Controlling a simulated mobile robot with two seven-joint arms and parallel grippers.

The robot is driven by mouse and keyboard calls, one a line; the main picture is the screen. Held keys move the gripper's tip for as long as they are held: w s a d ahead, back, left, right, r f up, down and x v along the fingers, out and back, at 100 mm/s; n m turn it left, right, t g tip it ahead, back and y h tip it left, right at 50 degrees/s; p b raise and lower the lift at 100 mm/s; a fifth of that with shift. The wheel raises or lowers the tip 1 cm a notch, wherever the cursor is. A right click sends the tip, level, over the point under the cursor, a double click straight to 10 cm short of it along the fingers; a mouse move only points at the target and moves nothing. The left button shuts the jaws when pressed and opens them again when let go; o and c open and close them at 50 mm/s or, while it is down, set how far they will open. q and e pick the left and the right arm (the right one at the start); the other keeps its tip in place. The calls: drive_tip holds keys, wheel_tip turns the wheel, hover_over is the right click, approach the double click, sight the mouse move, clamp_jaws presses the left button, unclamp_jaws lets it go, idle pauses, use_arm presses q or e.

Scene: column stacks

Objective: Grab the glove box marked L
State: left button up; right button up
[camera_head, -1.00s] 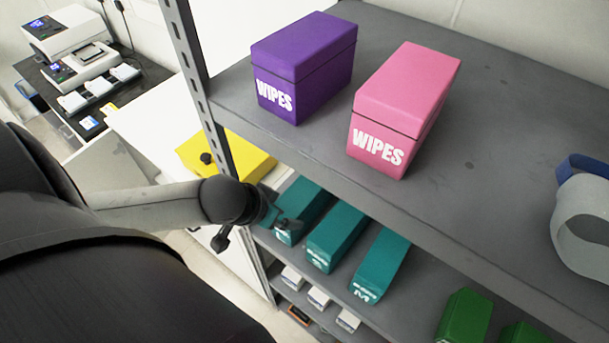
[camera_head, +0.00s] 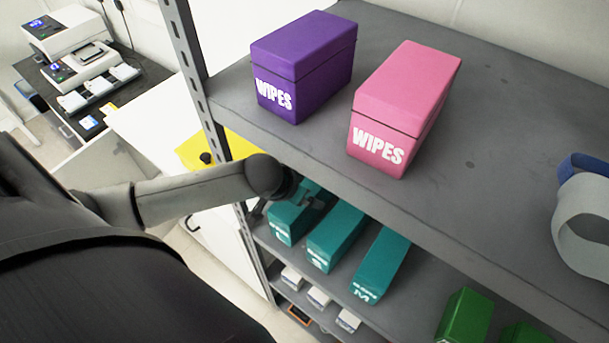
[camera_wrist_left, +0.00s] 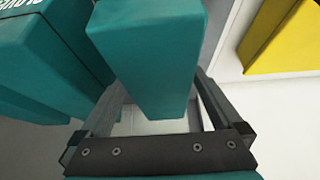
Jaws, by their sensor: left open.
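The teal glove box marked L (camera_head: 283,222) is the leftmost of three teal boxes on the lower shelf, below the wipes. My left gripper (camera_head: 312,201) is open at the top of this box, partly covering it in the head view. In the left wrist view, a teal box (camera_wrist_left: 147,62), which seems to be the L box, lies between the two spread fingers (camera_wrist_left: 160,88). I cannot tell whether the fingers touch it. My right gripper is in neither view.
The teal S box (camera_head: 334,237) stands close beside the L box, then the M box (camera_head: 379,266). The upper shelf (camera_head: 480,150) overhangs them and holds purple (camera_head: 318,75) and pink wipes boxes (camera_head: 405,100). A shelf post (camera_head: 192,70) and yellow box (camera_head: 238,146) are at the left.

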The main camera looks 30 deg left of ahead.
use_arm(q)
drive_tip(key=shift+x, duration=0.85)
drive_tip(key=shift+f, duration=0.25)
drive_tip(key=shift+c, duration=0.2)
clamp_jaws()
idle(0.5)
